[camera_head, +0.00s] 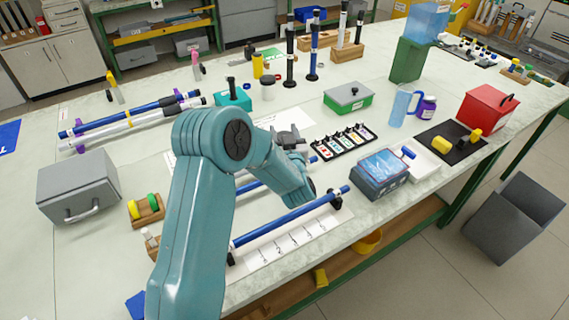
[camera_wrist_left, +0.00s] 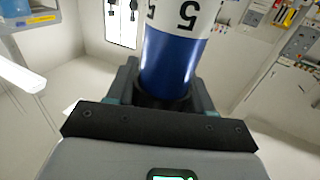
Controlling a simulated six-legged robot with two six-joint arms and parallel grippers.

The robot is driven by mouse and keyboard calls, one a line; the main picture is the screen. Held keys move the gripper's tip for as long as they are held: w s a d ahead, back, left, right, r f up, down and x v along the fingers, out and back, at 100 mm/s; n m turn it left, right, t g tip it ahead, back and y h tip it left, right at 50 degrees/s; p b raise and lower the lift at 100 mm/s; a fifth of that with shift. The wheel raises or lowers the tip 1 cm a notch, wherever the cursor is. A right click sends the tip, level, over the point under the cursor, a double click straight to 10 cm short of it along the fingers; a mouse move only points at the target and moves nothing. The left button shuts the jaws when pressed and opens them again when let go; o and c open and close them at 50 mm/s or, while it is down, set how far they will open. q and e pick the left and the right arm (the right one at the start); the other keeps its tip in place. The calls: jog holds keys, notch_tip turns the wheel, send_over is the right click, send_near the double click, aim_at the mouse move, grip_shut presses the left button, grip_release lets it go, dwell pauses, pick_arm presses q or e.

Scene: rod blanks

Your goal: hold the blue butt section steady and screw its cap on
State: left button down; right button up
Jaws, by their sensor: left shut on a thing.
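My left gripper (camera_head: 288,138) is over the middle of the bench in the head view, beyond its forearm. In the left wrist view the left gripper (camera_wrist_left: 165,95) is shut on a thick blue section (camera_wrist_left: 170,60) with a white band marked 5. A dark ring shows at the jaws. The head view does not show this held piece clearly. A blue rod (camera_head: 290,218) lies near the bench's front edge, by a numbered white strip. Another blue rod (camera_head: 250,186) lies partly hidden behind my left forearm. I cannot tell which piece is the cap. My right gripper is not in view.
A grey box (camera_head: 78,190) stands at the left. A small rack of labelled slots (camera_head: 344,142), a blue-lidded box (camera_head: 381,174) and a green box (camera_head: 348,97) stand right of my gripper. Upright rods stand behind. More rods (camera_head: 130,118) lie at the left back.

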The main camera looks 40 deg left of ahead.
pick_arm(q)
notch_tip(320, 180, up, 20)
jog(key=b, duration=0.1)
dwell(0.4)
